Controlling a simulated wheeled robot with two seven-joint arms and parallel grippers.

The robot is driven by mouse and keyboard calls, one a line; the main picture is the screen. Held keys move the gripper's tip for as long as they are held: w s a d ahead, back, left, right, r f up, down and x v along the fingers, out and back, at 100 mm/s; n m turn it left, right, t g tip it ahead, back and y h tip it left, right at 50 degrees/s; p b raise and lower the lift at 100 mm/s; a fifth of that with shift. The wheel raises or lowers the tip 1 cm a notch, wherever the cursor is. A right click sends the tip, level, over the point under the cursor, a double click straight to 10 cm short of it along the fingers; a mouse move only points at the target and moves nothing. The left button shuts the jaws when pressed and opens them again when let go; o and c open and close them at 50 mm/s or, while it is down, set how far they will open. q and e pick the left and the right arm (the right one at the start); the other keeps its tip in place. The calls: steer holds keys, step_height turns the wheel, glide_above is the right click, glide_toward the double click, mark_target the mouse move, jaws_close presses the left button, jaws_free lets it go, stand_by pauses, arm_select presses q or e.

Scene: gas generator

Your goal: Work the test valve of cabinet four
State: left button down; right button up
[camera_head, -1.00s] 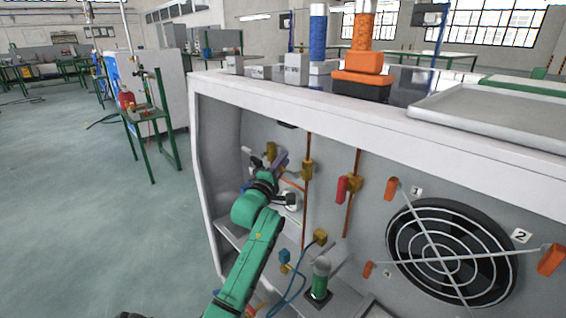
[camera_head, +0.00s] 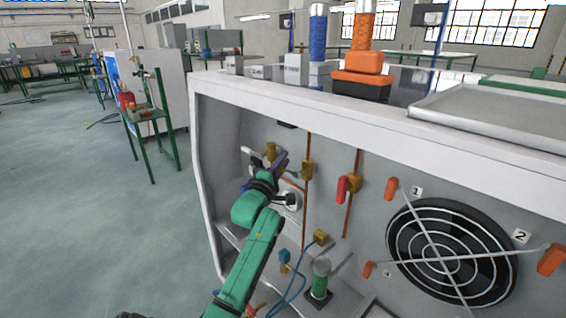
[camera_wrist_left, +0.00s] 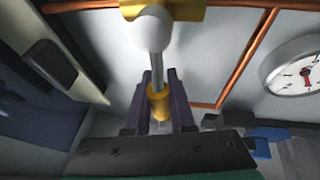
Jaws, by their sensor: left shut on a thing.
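A valve with a brass-coloured body (camera_head: 270,150) is on the left part of the cabinet's inner panel. My left gripper (camera_head: 279,163) is at this valve. In the left wrist view, the dark fingers of my left gripper (camera_wrist_left: 160,84) are shut on a brass-coloured cylindrical valve part (camera_wrist_left: 159,104). A pale rod with a rounded head (camera_wrist_left: 152,32) extends beyond it towards a yellow brass body (camera_wrist_left: 185,9). I cannot read a label that marks this as cabinet four's test valve. My right gripper is not in view.
A red valve handle (camera_head: 342,189) and copper pipes (camera_head: 308,222) are right of my left arm. A round gauge (camera_wrist_left: 297,70) is beside the gripper. A fan grille (camera_head: 450,250) is further right, and a blue hose (camera_head: 297,285) is below. The floor at left is open.

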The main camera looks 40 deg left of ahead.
arm_select(q)
steer(key=d+r+m+t+h+p, duration=0.1)
steer(key=d+r+m+h, duration=0.2)
steer(key=m, duration=1)
steer(key=d+r+m+t+h+p, duration=0.1)
steer(key=d+r+m+h, duration=0.3)
steer(key=m+h, duration=0.5)
steer(key=shift+s+d+m+t, duration=0.35)
steer(key=shift+d+m, duration=0.3)
steer(key=shift+m, duration=1.25)
steer(key=shift+h, duration=0.4)
steer(key=shift+f, duration=0.1)
steer(key=c, duration=0.8)
jaws_free()
steer(key=shift+o, duration=0.2)
